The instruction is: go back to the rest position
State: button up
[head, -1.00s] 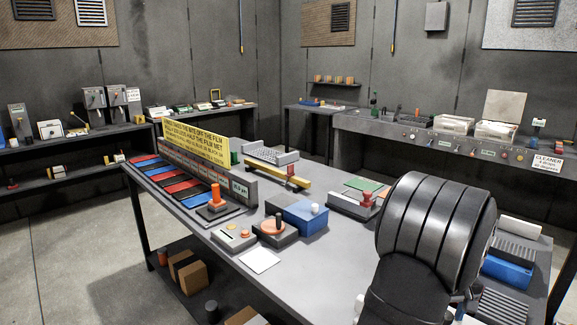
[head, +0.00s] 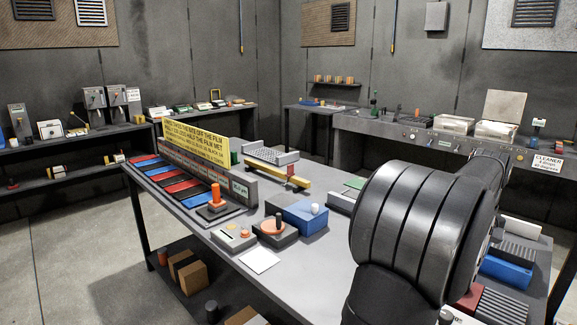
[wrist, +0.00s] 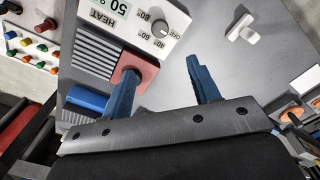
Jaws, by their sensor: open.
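My gripper (wrist: 165,72) is open in the wrist view. In the head view my dark, ribbed arm fills the lower right over the table, and the gripper's fingers cannot be made out there.
A white unit marked HEAT (wrist: 135,25) with a dial is close to the left finger. The grey table (head: 300,265) carries a blue box (head: 305,217), an orange-handled device (head: 216,200) and a yellow sign (head: 195,140). A counter with basins (head: 400,128) runs behind.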

notch_tip(320, 180, down, 17)
jog(key=shift+r, duration=0.1)
jog(key=shift+f, duration=0.3)
jog(key=m, duration=0.9)
jog(key=shift+r, duration=0.1)
jog(key=m, duration=0.4)
jog(key=shift+m, duration=2.3)
jog(key=shift+o, duration=0.2)
